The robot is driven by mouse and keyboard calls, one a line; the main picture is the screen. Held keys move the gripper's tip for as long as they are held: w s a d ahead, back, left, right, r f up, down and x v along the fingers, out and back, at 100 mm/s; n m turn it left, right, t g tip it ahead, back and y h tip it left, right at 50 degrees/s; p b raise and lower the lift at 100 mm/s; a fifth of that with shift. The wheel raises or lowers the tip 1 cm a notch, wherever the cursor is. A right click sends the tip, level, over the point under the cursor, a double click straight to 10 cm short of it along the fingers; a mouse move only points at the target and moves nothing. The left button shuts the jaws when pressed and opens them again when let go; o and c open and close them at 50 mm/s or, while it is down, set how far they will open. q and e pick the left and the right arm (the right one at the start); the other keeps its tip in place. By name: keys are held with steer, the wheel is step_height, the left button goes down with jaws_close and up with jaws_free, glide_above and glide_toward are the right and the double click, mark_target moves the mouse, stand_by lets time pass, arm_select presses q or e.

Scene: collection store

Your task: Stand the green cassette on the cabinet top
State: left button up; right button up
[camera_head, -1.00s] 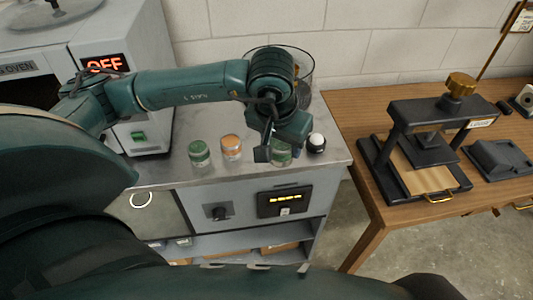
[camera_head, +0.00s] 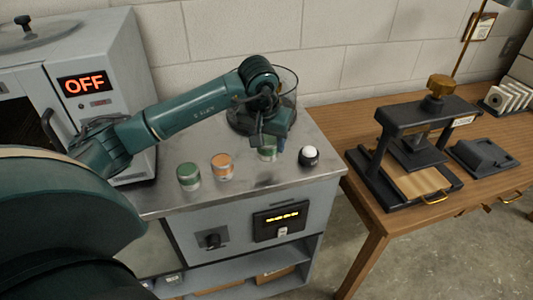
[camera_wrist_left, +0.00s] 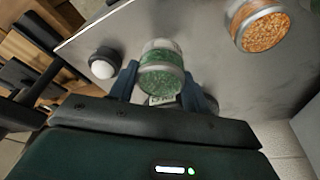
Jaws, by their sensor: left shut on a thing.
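My left gripper (camera_head: 268,143) is shut on a green cassette (camera_head: 267,154), a small clear round jar with green filling. In the left wrist view the green cassette (camera_wrist_left: 162,72) sits between the two fingers of the left gripper (camera_wrist_left: 162,88). It is over the grey metal cabinet top (camera_head: 240,195), between an orange cassette and a black knob. I cannot tell whether its base touches the top. A second green cassette (camera_head: 188,177) stands upright further left on the top. My right gripper is not in view.
The orange cassette (camera_head: 222,166) and the white-capped black knob (camera_head: 309,156) flank the held cassette. A glass vessel (camera_head: 288,88) stands behind my gripper. An oven reading OFF (camera_head: 85,83) is at left. A wooden table (camera_head: 375,230) with a press (camera_head: 415,150) is at right.

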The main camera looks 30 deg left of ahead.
mark_target(268, 153)
arm_select(q)
step_height(268, 153, down, 4)
steer(key=shift+r+p, duration=0.1)
steer(key=shift+p, duration=0.2)
steer(key=shift+f, duration=0.2)
steer(key=o, duration=1)
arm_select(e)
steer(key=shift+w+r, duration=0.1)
arm_select(q)
steer(key=shift+r, duration=0.1)
